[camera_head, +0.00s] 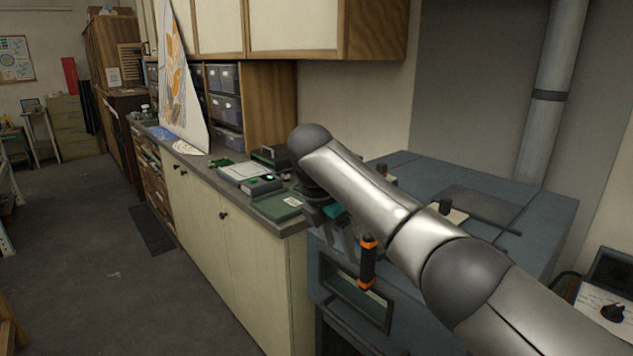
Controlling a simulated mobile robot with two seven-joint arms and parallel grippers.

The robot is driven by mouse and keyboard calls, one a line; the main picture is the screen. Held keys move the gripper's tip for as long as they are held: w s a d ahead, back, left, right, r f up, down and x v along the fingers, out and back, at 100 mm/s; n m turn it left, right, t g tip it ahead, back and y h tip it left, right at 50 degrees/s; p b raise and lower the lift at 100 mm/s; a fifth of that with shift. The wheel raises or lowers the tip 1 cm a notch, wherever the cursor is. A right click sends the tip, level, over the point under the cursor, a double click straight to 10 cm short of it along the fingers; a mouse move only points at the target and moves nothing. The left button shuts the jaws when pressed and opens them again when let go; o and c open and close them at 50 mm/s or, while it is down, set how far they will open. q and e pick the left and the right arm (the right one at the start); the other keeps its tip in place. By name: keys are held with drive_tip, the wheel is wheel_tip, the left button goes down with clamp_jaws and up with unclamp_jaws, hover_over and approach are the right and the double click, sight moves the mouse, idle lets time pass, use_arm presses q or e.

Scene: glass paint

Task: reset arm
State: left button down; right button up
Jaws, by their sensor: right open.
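My right arm reaches in from the lower right across the blue-grey kiln-like box (545,225). Its gripper (342,243) points down at the box's front left corner, partly hidden behind my own forearm. Its fingers look apart, with nothing clearly between them. A black handle with orange ends (368,264) is upright just right of the fingers, in front of the box's small window (345,292). I cannot tell whether the fingers touch it. My left gripper is out of view.
A long counter (221,187) with cream doors runs away to the left of the box. Green-grey devices (278,205) stand on its near end, close to my gripper. A tall painted panel (180,85) stands farther back. The floor (95,255) at left is mostly clear.

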drive_tip(key=s+a+f+m+y, duration=0.2)
drive_tip(key=s+f+m, duration=0.3)
drive_tip(key=s+f, duration=0.45)
drive_tip(key=s+a+f+m+y, duration=0.25)
drive_tip(key=s+f+m, duration=0.35)
drive_tip(key=f, duration=0.6)
drive_tip(key=s+d+m+t+h, duration=0.1)
drive_tip(key=s+d+m, duration=0.55)
drive_tip(key=s, duration=0.35)
drive_tip(key=s+d+m+h, duration=0.1)
drive_tip(key=s+d+m, duration=0.55)
drive_tip(key=s, duration=0.45)
wheel_tip(320, 180, down, 28)
drive_tip(key=s+n+g+b, duration=0.1)
drive_tip(key=s+b, duration=0.1)
drive_tip(key=b, duration=0.3)
drive_tip(key=s+d+f+g+b, duration=0.1)
drive_tip(key=s+d+f+b, duration=0.2)
drive_tip(key=s+f, duration=1.2)
wheel_tip(320, 180, down, 3)
drive_tip(key=shift+d+r+b, duration=0.15)
drive_tip(key=shift+b, duration=0.5)
